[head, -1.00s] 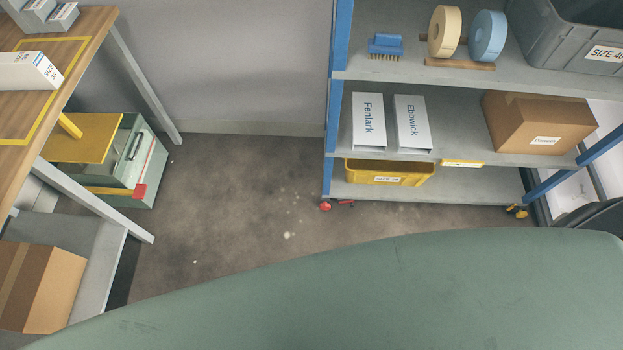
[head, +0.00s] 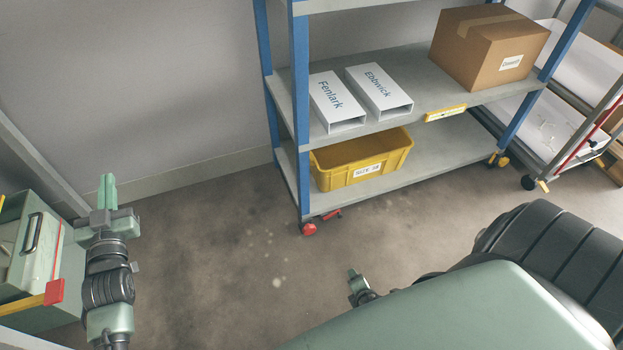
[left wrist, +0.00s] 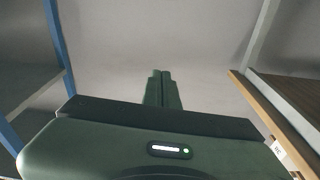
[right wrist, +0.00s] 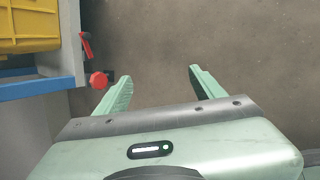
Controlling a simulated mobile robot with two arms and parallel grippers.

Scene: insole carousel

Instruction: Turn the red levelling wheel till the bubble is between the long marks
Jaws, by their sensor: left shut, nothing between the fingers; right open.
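The red levelling wheel (head: 308,228) is a small red disc low at the near foot of the blue-posted rack, and it also shows in the right wrist view (right wrist: 98,80). A yellow strip (head: 446,113) on the middle shelf's front edge looks like the level; its bubble and marks are too small to read. My right gripper (right wrist: 160,73) is open and empty, with the wheel just outside its left finger in the picture. In the head view it (head: 353,274) is low, in front of the rack. My left gripper (head: 107,190) is shut and empty, at far left, away from the rack.
A red lever (head: 330,215) sits beside the wheel. A yellow bin (head: 362,160) is on the bottom shelf, with white boxes (head: 340,105) and a cardboard box (head: 488,48) above. A green cabinet (head: 38,255) stands at left. The floor between is clear.

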